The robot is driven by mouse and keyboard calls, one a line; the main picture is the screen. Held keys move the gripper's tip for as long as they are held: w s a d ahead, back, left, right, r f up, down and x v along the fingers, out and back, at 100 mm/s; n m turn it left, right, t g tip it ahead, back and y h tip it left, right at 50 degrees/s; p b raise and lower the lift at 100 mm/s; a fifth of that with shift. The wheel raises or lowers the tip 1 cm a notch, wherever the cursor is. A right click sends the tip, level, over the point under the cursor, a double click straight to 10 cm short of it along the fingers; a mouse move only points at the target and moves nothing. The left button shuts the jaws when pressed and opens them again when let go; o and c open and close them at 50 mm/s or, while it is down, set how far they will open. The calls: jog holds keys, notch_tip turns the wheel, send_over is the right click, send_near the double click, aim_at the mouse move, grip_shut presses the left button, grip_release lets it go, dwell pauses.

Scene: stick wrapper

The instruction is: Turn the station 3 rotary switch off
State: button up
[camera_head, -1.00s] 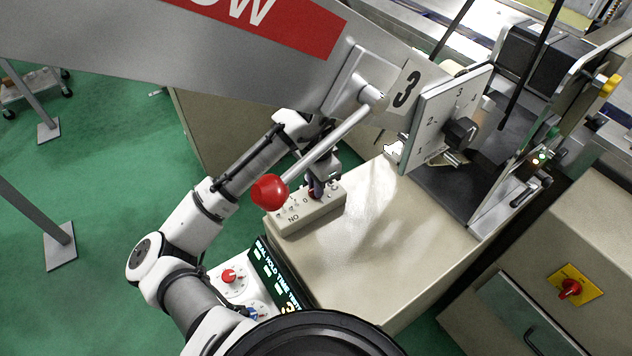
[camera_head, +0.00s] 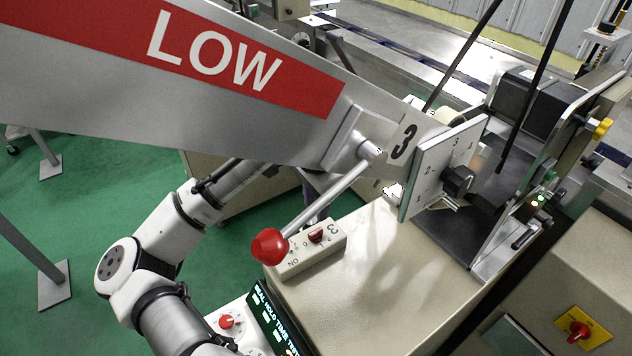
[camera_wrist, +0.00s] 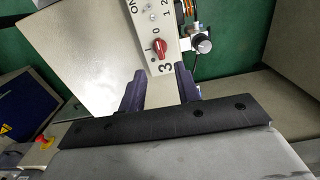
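The station 3 switch box (camera_head: 294,262) is a beige box marked 3 at the front-left edge of the beige cabinet top. Its red rotary knob (camera_head: 316,236) is uncovered. In the wrist view the knob (camera_wrist: 159,47) sits by the marks 0 and 1, with the 3 below it; its exact setting is too small to tell. My gripper (camera_wrist: 160,88) is open and empty, its two dark fingers apart on either side below the box's 3 end, not around the knob. In the head view it is mostly hidden behind the large LOW panel.
A lever with a red ball (camera_head: 269,246) hangs just left of the switch box. The grey LOW panel (camera_head: 130,110) spans above. A plate with a black knob (camera_head: 458,181) stands to the right. Another red switch on a yellow plate (camera_head: 579,331) is at lower right.

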notch_tip(320, 180, up, 6)
jog(key=shift+f, duration=0.15)
dwell(0.6)
